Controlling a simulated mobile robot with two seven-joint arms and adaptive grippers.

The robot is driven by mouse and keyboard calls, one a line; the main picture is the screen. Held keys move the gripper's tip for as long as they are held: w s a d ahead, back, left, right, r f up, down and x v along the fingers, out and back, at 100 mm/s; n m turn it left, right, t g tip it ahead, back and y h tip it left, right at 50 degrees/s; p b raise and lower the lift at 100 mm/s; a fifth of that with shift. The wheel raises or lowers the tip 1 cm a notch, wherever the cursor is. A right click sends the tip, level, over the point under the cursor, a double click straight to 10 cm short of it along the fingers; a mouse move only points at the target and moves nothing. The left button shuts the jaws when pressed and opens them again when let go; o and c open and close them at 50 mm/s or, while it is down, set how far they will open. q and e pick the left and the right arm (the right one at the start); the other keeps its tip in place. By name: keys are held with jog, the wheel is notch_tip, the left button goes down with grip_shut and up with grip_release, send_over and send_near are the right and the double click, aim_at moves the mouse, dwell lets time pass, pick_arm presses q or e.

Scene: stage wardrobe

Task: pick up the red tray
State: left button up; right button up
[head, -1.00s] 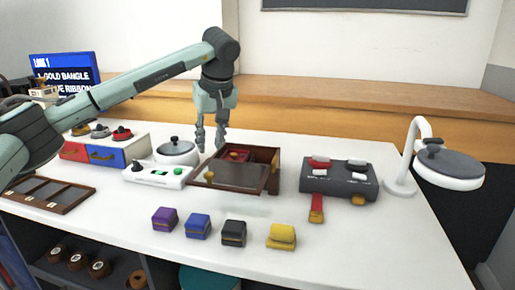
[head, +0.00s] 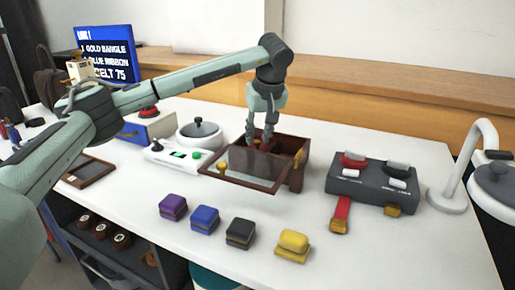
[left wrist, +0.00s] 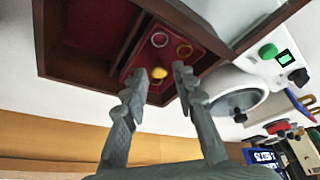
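The red tray (left wrist: 171,35) lies inside a brown wooden case (head: 236,180), in one compartment of it. In the left wrist view the tray has a small yellow knob (left wrist: 158,72) and two rings, one silvery (left wrist: 159,39) and one gold-coloured (left wrist: 184,49). In the head view only a bit of the tray's red (head: 268,147) shows behind my fingers. My left gripper (head: 263,144) points down into the case. In the left wrist view its fingers (left wrist: 160,73) are apart, one on each side of the knob, with gaps visible. My right gripper is out of view.
The case's glass-fronted panel tilts toward the front. A white pot (head: 199,135) and a white device with a green button (head: 197,154) stand left of it. A dark grey switch box (head: 370,184) stands right. Several small coloured boxes (head: 240,233) line the front.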

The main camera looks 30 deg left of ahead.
pick_arm(q)
jog(key=shift+x, duration=0.8)
grip_shut()
jog(key=shift+r, duration=0.15)
